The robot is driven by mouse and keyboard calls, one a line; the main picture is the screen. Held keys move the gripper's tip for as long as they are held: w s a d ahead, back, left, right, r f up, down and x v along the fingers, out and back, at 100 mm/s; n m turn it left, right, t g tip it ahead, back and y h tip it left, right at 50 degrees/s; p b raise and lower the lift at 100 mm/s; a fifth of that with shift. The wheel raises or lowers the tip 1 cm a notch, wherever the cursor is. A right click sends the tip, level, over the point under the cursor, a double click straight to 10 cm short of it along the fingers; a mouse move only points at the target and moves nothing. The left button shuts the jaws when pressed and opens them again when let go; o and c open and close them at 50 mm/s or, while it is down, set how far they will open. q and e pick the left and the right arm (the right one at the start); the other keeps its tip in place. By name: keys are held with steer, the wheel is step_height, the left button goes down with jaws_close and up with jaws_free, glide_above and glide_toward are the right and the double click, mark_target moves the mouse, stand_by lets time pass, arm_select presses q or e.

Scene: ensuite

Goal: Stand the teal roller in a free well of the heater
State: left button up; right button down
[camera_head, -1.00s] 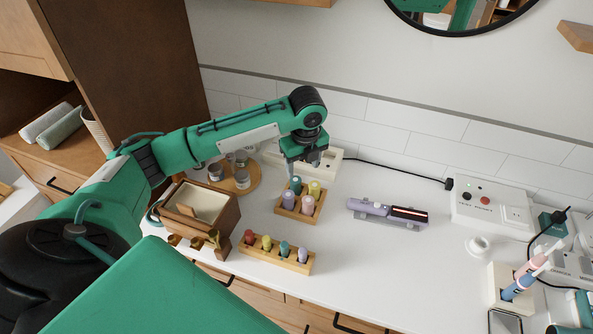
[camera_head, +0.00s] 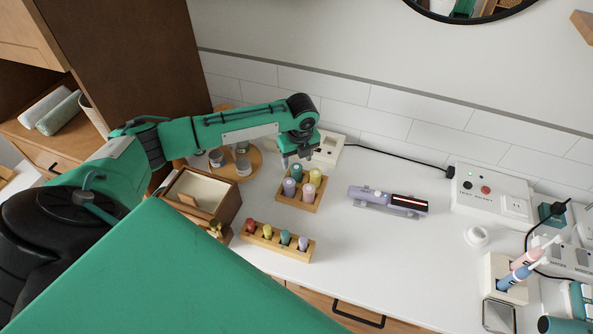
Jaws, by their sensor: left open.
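My left gripper (camera_head: 297,157) is open and empty, pointing down just above the back of a square wooden rack (camera_head: 301,205). This rack holds a teal roller (camera_head: 296,172) at back left, plus yellow, lavender and pink ones. The teal roller stands just below the fingertips; I cannot tell whether they touch. A second teal roller (camera_head: 285,238) stands in the long wooden rack (camera_head: 270,245) in front, between yellow and lavender ones. A white corded box (camera_head: 329,148), apparently the heater, is behind the gripper and partly hidden; its wells cannot be made out. My right gripper is not in view.
A wooden box (camera_head: 203,190) stands left of the racks, and a round wooden tray (camera_head: 250,165) with jars behind it. A lavender device (camera_head: 388,201) lies to the right. A cord (camera_head: 395,157) runs along the wall to a white socket box (camera_head: 492,190). The front middle counter is clear.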

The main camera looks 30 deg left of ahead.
mark_target(296, 167)
arm_select(q)
step_height(296, 167, down, 2)
steer(key=shift+a+f+p, duration=0.1)
steer(key=shift+f+p, duration=0.15)
steer(key=shift+p, duration=0.15)
steer(key=shift+w+f, duration=0.1)
steer(key=shift+f, duration=0.35)
steer(key=c, duration=1.1)
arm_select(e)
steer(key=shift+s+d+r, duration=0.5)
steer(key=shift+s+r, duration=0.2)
